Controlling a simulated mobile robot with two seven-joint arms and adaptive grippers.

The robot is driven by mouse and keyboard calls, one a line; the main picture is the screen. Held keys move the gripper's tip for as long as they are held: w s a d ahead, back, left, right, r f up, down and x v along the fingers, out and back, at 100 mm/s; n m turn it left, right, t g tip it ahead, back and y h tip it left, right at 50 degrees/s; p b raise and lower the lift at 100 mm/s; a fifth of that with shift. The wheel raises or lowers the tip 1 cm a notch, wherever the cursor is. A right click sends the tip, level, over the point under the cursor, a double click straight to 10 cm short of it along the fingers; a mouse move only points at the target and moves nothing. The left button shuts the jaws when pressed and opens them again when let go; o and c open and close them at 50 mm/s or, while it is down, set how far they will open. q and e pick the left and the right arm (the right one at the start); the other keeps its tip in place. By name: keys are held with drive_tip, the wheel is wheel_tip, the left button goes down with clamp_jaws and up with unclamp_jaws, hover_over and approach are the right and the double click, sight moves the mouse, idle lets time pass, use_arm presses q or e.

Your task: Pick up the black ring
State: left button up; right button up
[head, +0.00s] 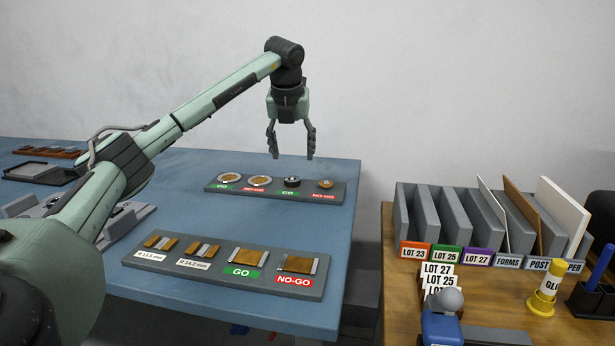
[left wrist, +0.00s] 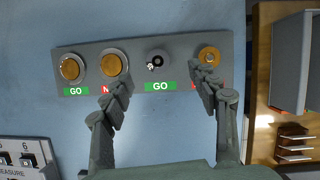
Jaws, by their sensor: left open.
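The black ring (head: 291,182) sits on a grey gauge board (head: 334,191) at the back of the blue table, above a green GO label. In the left wrist view the ring (left wrist: 158,60) lies between and beyond the two fingers, with a small bright part at its left side. My left gripper (head: 291,157) is open and empty, pointing down above the board, apart from the ring. Its fingers show in the left wrist view (left wrist: 160,88), the left one over a red label and the right one close to the small brass-centred piece. My right gripper is not in view.
On the same board are two brass discs with pale rims (head: 229,177) and a small brass-centred piece (head: 326,184). A front board (head: 225,268) holds brass blocks with GO and NO-GO labels. A wooden desk (head: 398,285) with grey file slots stands at right.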

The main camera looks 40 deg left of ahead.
sight(292, 178)
use_arm(q)
drive_tip(key=x, duration=0.5)
drive_tip(key=s+x, duration=0.1)
drive_tip(key=x, duration=0.1)
drive_tip(key=shift+w+a+f+p, duration=0.1)
drive_tip(key=shift+f+p, duration=0.2)
drive_tip(key=shift+f, duration=0.05)
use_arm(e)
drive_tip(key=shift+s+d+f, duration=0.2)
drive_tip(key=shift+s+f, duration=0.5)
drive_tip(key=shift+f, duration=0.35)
use_arm(q)
drive_tip(key=shift+c, duration=0.6)
